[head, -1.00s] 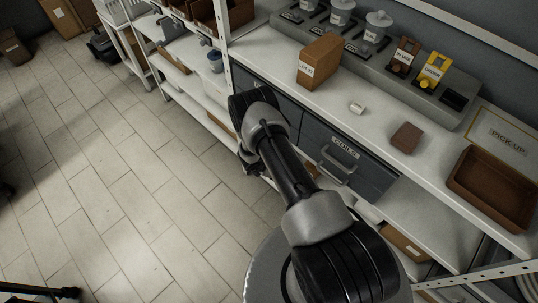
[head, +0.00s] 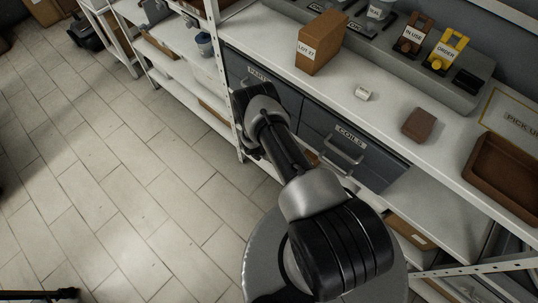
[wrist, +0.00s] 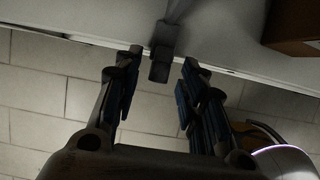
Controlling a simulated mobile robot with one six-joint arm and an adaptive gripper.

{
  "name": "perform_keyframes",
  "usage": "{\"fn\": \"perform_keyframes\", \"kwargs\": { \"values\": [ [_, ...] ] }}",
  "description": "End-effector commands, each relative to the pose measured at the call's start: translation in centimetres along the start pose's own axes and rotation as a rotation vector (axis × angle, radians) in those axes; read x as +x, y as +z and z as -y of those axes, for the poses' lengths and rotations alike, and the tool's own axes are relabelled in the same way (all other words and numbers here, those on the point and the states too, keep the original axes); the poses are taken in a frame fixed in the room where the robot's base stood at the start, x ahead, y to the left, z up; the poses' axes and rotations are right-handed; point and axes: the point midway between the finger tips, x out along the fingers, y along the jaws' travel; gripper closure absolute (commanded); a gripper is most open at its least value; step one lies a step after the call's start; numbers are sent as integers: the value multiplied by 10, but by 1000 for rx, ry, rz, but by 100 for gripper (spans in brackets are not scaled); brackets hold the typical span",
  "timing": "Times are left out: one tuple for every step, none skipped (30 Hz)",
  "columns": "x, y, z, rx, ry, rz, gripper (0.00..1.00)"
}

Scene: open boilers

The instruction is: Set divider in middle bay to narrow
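In the wrist view a dark grey tab (wrist: 161,66) on a thin stem hangs at the edge of a pale shelf board (wrist: 85,25). It looks like part of a divider, but its bay and setting cannot be read. My gripper (wrist: 160,72) is open, with one finger either side of the tab and visible gaps on both sides. In the head view a grey upright piece (head: 152,12) stands on the shelving at upper left; I cannot tell if it is the same divider. My arm hides the gripper's fingers in the head view.
A cardboard box (head: 318,44), a small white piece (head: 363,93), a brown block (head: 419,125) and a brown tray (head: 508,172) sit on the counter. A drawer labelled COILS (head: 345,152) is below. A white shelf post (head: 222,75) stands near my arm.

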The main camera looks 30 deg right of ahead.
Motion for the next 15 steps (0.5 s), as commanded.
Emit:
{"fn": "perform_keyframes", "kwargs": {
  "values": [
    [0, 0, 0, 0, 0, 0, 62],
    [-1, 0, 0, 0, 0, 0, 62],
    [-1, 0, 0, 0, 0, 0, 62],
    [-1, 0, 0, 0, 0, 0, 63],
    [-1, 0, 0, 0, 0, 0, 65],
    [-1, 0, 0, 0, 0, 0, 68],
    [-1, 0, 0, 0, 0, 0, 70],
    [-1, 0, 0, 0, 0, 0, 72],
    [-1, 0, 0, 0, 0, 0, 74],
    [-1, 0, 0, 0, 0, 0, 76],
    [-1, 0, 0, 0, 0, 0, 78],
    [-1, 0, 0, 0, 0, 0, 81],
    [-1, 0, 0, 0, 0, 1, 83],
    [-1, 0, 0, 1, 0, 0, 85],
    [-1, 0, 0, 0, 0, 0, 88]
  ]
}}
